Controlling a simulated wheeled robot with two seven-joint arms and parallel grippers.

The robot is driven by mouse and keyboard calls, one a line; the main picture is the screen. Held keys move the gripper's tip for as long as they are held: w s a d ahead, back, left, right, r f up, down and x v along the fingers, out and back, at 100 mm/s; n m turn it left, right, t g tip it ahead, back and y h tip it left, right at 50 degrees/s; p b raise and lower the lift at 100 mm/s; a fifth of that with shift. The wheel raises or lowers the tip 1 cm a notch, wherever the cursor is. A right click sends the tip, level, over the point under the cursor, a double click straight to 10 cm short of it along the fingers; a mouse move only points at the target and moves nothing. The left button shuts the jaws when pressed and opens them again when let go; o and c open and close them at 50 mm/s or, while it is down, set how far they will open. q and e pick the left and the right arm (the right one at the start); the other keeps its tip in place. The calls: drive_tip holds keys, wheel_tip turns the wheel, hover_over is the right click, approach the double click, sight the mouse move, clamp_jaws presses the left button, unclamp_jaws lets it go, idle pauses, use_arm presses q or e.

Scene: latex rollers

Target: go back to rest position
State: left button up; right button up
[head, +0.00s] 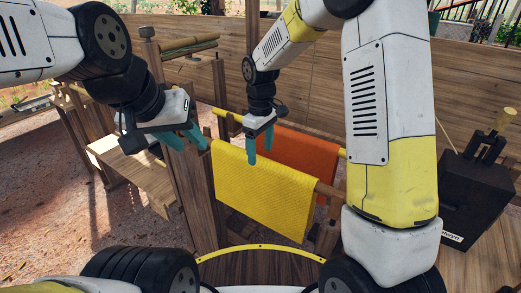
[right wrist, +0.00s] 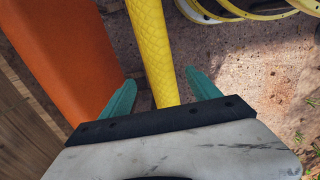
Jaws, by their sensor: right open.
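My left gripper (head: 187,139) is at the left in the head view, with its teal fingers beside a wooden post; I cannot tell how far apart its jaws are. My right gripper (head: 260,150) points down near the middle, over the hanging sheets. In the right wrist view its two teal fingers (right wrist: 155,95) are spread apart with nothing held between them. The yellow sheet (head: 262,190) hangs over a rail in front; its edge shows in the right wrist view (right wrist: 152,45), beyond and between the fingers. The orange sheet (head: 305,160) hangs behind it.
A wooden frame with posts (head: 190,150) holds the rails. A wooden bench (head: 125,165) stands at the left. A black box (head: 470,200) with a device on top stands at the right. A plank wall (head: 390,100) closes the back. Bare ground lies at the left.

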wheel_tip(320, 180, up, 2)
drive_tip(key=shift+r, duration=0.1)
drive_tip(key=s+d+r+m+t+y, duration=0.25)
drive_tip(key=s+d+r+m, duration=0.25)
drive_tip(key=s+d+r, duration=0.55)
drive_tip(key=s+d+r+m+t, duration=0.1)
drive_tip(key=s+r+m+t, duration=0.1)
drive_tip(key=s, duration=0.3)
drive_tip(key=s+d+r+m+t, duration=0.1)
drive_tip(key=s+d+r+m, duration=0.1)
drive_tip(key=s, duration=0.3)
drive_tip(key=shift+s+d+m+t, duration=0.3)
drive_tip(key=shift+m+t, duration=0.05)
drive_tip(key=shift+m, duration=0.45)
